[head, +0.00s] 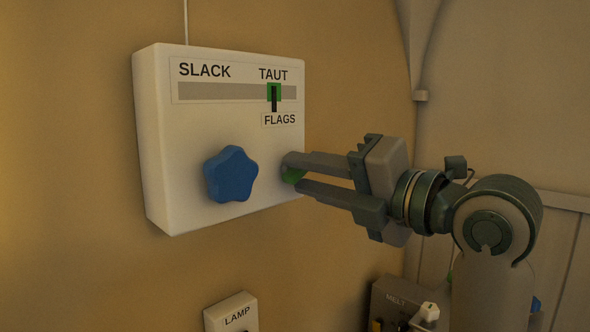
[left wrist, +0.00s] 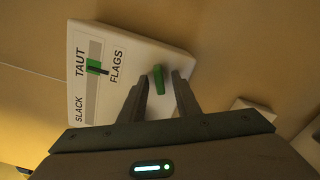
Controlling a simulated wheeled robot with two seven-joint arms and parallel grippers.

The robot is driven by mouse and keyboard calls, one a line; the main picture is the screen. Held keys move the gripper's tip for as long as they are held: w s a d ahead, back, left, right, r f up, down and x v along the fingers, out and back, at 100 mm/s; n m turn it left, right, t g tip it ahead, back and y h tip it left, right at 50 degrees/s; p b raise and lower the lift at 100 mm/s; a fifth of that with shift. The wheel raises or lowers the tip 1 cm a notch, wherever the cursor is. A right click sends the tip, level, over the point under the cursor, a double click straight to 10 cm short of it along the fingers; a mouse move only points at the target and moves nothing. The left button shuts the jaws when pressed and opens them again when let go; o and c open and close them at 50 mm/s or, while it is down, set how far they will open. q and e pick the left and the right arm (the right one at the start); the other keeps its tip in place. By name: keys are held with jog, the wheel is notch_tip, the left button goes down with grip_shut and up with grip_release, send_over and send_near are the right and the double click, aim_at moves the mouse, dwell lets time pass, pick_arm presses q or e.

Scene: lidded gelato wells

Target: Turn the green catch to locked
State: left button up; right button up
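The green catch (head: 292,175) is a small lever on the right part of the white box's (head: 160,190) front. In the head view it is mostly hidden behind my left gripper (head: 294,171). The left wrist view shows the catch (left wrist: 158,79) whole, as a narrow green bar. My left gripper is open, with one finger on each side of the catch and a gap to each finger visible in the wrist view. I see no marking for locked. My right gripper is not in view.
A blue star-shaped knob (head: 231,174) sits left of the catch. Above is a SLACK–TAUT slot with a green marker (head: 274,92) at TAUT, over a FLAGS label. Below are a LAMP box (head: 231,312) and a dark MELT box (head: 392,300).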

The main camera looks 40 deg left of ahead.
pick_arm(q)
jog(key=shift+d, duration=0.1)
jog(key=shift+s+d, duration=0.1)
jog(key=shift+d, duration=1.15)
jog(key=shift+f+n+b, duration=0.25)
jog(key=shift+n+b, duration=0.65)
jog(key=shift+b, duration=0.05)
jog(key=shift+r+n, duration=0.2)
jog(key=shift+n, duration=0.1)
jog(key=shift+a, duration=0.1)
jog(key=shift+a, duration=1.25)
